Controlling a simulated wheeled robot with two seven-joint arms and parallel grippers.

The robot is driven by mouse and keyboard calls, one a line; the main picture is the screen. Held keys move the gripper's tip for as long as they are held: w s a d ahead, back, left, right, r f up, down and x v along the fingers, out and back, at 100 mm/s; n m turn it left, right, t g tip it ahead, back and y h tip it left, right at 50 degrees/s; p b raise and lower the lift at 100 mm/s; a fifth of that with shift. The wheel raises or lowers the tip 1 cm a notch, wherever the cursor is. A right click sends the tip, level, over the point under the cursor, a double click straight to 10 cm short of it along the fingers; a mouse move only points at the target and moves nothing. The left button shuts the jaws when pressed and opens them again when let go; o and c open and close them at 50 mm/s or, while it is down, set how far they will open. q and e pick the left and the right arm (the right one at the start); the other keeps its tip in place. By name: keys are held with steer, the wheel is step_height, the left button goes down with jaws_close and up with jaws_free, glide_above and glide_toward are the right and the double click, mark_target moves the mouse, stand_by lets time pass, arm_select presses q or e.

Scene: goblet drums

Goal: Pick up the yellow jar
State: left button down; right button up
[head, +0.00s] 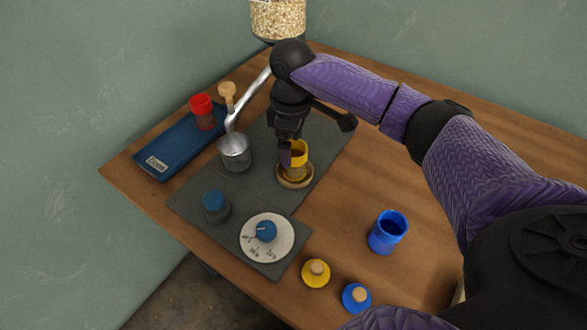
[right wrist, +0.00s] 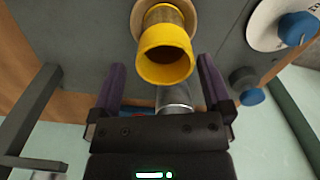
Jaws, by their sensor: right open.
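The yellow jar (head: 300,153) has a yellow rim and a tan middle, and stands upright on a round wooden disc (head: 296,183) on the grey mat. My right gripper (head: 288,152) comes down at the jar's left side and hides part of it. In the right wrist view the jar (right wrist: 166,62) shows with its open mouth facing the camera, in line with the gap between the two purple fingers (right wrist: 161,78). The fingers are spread, with visible room on both sides, and nothing is held. My left gripper is not in view.
A metal cup (head: 235,152) stands left of the jar. Bare wood lies right of the mat.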

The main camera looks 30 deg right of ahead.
mark_target(294, 160)
steer(key=f, duration=0.1)
steer(key=f+b, duration=0.1)
steer(key=f, duration=0.1)
steer(key=f+b, duration=0.1)
steer(key=f, duration=0.1)
steer(key=shift+s, duration=0.4)
steer(key=shift+r, duration=0.2)
steer(key=c, duration=1)
jaws_close()
steer(key=shift+r, duration=0.1)
